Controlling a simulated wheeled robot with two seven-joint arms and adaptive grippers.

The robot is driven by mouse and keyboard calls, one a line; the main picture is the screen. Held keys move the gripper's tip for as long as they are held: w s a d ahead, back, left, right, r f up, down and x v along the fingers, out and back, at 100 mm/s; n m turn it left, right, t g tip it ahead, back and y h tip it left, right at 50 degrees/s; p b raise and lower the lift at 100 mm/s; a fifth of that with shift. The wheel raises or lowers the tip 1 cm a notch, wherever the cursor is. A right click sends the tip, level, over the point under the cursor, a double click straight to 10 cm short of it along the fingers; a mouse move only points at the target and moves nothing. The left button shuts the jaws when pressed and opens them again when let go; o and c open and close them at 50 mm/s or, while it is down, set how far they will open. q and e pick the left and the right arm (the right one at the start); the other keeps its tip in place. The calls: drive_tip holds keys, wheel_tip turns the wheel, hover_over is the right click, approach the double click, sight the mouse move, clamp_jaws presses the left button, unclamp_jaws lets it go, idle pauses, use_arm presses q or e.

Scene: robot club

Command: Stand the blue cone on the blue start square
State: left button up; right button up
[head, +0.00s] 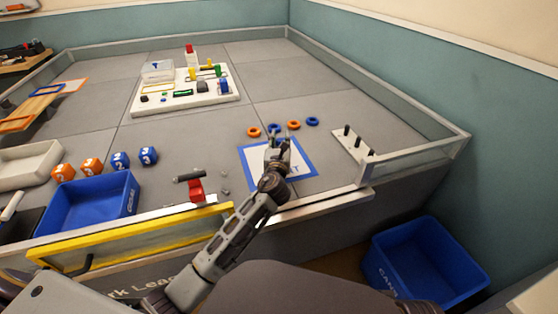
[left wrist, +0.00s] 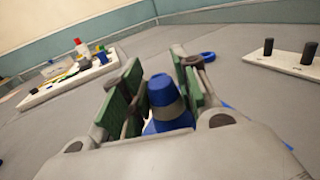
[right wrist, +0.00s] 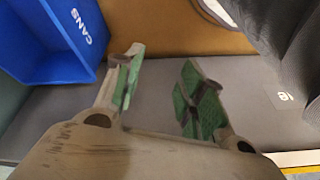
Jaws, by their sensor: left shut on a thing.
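The blue cone (left wrist: 165,98) with a grey band is upright between the green-padded fingers of my left gripper (left wrist: 155,85) in the left wrist view. The left gripper is shut on it. In the head view my left gripper (head: 278,146) is over the blue-bordered start square (head: 305,168), and it hides most of the cone. I cannot tell whether the cone's base touches the square. My right gripper (right wrist: 155,85) is open and empty, away from the table, with the floor beyond it.
Orange and blue rings (head: 312,121) lie just behind the square. A white peg board (head: 352,145) stands to its right. A red clamp (head: 196,190) is on the front edge. A blue bin (head: 85,205) and numbered cubes are at left. A blue CANS bin (head: 425,260) is on the floor.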

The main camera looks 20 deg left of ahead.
use_arm(q)
drive_tip(key=shift+f+b, duration=1.05)
drive_tip(key=shift+f, duration=1.15)
use_arm(e)
drive_tip(key=shift+t+y, duration=0.4)
drive_tip(key=shift+y, duration=0.1)
drive_tip(key=x, duration=0.4)
drive_tip(key=shift+s+a+f, duration=0.3)
drive_tip(key=shift+s+a, duration=0.05)
use_arm(q)
drive_tip(key=shift+f, duration=0.15)
drive_tip(key=shift+f, duration=0.25)
wheel_tip(320, 180, down, 2)
drive_tip(key=shift+b, duration=0.8)
drive_tip(key=shift+f+b, duration=0.3)
drive_tip(key=shift+f, duration=0.25)
use_arm(e)
drive_tip(key=shift+t+y, duration=0.3)
drive_tip(key=shift+t, duration=0.1)
drive_tip(key=f, duration=0.2)
drive_tip(key=a+f, duration=0.1)
drive_tip(key=f, duration=0.1)
drive_tip(key=shift+w+a+f, duration=0.1)
drive_tip(key=shift+w+f, duration=0.1)
drive_tip(key=shift+f, duration=0.15)
